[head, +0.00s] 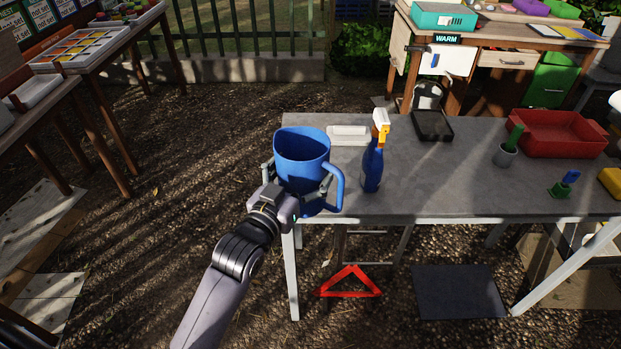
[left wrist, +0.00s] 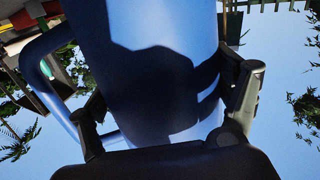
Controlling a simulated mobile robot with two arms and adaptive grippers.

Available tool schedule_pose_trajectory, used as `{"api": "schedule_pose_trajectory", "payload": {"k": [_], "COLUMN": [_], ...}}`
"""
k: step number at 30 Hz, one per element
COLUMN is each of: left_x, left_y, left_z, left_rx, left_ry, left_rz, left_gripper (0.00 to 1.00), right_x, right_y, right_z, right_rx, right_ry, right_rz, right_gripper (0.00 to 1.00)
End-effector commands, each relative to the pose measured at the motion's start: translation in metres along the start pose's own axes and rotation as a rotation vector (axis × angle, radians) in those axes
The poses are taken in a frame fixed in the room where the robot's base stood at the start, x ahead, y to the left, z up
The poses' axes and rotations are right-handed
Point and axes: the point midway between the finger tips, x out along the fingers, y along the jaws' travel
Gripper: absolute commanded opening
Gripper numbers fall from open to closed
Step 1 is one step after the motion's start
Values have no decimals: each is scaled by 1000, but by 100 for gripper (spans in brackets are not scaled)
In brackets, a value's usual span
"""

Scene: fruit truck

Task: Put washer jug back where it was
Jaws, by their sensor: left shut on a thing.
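The washer jug (head: 302,147) is a blue open-topped jug with a loop handle on its right in the head view. My left gripper (head: 296,190) is shut around the jug's body and holds it upright at the table's left end. In the left wrist view the jug (left wrist: 150,60) fills the middle, with a finger of my gripper (left wrist: 165,110) on each side and the handle at left. I cannot tell whether the jug's base touches the table. My right gripper is not in view.
The grey table (head: 430,190) holds a blue spray bottle (head: 372,165) right of the jug, a white block-like item (head: 348,133) behind, a black tray (head: 432,126), a small pot (head: 506,156) and a red bin (head: 562,132). Its middle front is clear. A red triangle (head: 349,283) lies below.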

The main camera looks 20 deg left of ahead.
Motion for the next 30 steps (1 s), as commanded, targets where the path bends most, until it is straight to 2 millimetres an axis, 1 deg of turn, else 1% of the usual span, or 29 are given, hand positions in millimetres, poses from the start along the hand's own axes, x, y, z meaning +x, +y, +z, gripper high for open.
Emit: {"api": "schedule_pose_trajectory", "payload": {"k": [1, 3, 5, 9, 13, 15, 18, 21, 23, 26, 30], "left_x": [16, 36, 52, 86, 108, 116, 124, 128, 129, 129, 129], "left_y": [-3, -7, -11, -22, -32, -36, -41, -43, -44, -44, -45], "left_z": [-14, -28, -41, -75, -106, -120, -134, -139, -135, -117, -80], "left_rx": [5, 5, 6, 6, 5, 4, 3, 2, 1, -1, -1], "left_ry": [13, 12, 11, 9, 7, 6, 4, 1, -3, -6, -7], "left_rz": [11, 25, 36, 56, 68, 73, 76, 78, 78, 79, 79], "left_gripper": [24, 24, 24, 24, 24, 24, 24, 24, 24, 24, 24], "right_x": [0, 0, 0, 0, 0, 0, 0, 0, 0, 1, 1], "right_y": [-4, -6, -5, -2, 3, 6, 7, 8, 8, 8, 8], "right_z": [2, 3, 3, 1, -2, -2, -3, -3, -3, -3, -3], "right_rx": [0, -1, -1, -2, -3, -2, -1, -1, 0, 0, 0], "right_ry": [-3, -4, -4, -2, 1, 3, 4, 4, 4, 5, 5], "right_rz": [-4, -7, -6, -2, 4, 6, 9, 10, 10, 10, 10], "right_gripper": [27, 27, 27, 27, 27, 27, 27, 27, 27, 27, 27]}}
